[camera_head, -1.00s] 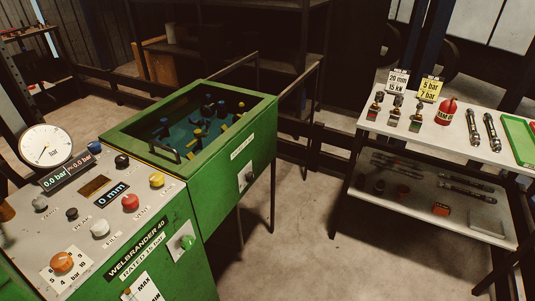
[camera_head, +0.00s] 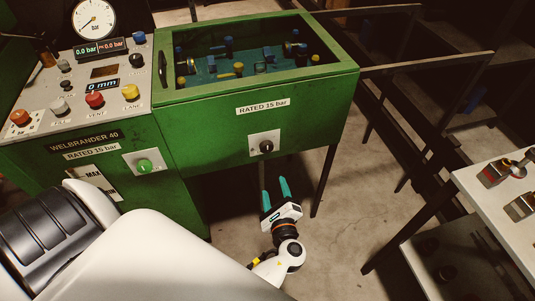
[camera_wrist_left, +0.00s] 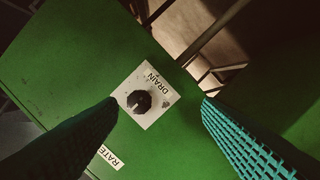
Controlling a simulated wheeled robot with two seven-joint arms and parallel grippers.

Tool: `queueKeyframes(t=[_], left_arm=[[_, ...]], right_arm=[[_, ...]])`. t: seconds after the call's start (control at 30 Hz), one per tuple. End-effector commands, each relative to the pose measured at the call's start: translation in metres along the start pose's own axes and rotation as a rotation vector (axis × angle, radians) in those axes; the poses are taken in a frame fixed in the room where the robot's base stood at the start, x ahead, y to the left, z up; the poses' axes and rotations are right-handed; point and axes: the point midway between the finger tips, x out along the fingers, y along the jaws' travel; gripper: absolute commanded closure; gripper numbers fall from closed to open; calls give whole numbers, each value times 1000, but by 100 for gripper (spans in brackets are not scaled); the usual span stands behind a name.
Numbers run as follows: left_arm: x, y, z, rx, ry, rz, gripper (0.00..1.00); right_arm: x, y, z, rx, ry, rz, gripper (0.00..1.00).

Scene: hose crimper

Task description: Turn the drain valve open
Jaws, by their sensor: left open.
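The drain valve is a small black knob (camera_head: 266,147) on a white plate (camera_head: 264,137) on the green machine's front, below the "RATED 15 bar" label. In the left wrist view the knob (camera_wrist_left: 139,101) sits on the plate marked DRAIN (camera_wrist_left: 147,84), with a pale mark on its face. My left gripper (camera_head: 276,190) is open and empty, with two teal fingers pointing up at the panel from just below the knob. In the left wrist view the fingers (camera_wrist_left: 160,112) are spread wide, with the knob between them and nearer the left finger. No contact shows. My right gripper is not seen.
The green control cabinet (camera_head: 108,170) with coloured buttons and a green knob (camera_head: 144,166) stands to the left. The open-topped tank (camera_head: 340,75) holds blue and yellow fittings. A white table (camera_head: 490,215) with tools stands at the right. The floor between is clear.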

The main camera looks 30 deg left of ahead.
Motion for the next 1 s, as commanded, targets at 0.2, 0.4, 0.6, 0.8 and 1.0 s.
queueKeyframes(t=[0.2,0.4,0.6,0.8,1.0], left_arm=[[10,26,-24,35,100,63,40],[44,28,-26,35,100,63,40],[84,30,-29,35,97,62,40],[111,32,-31,33,94,61,40],[120,32,-32,34,94,61,40]], right_arm=[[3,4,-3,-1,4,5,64],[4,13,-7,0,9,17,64],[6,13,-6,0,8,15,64],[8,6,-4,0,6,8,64],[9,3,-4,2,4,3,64]])
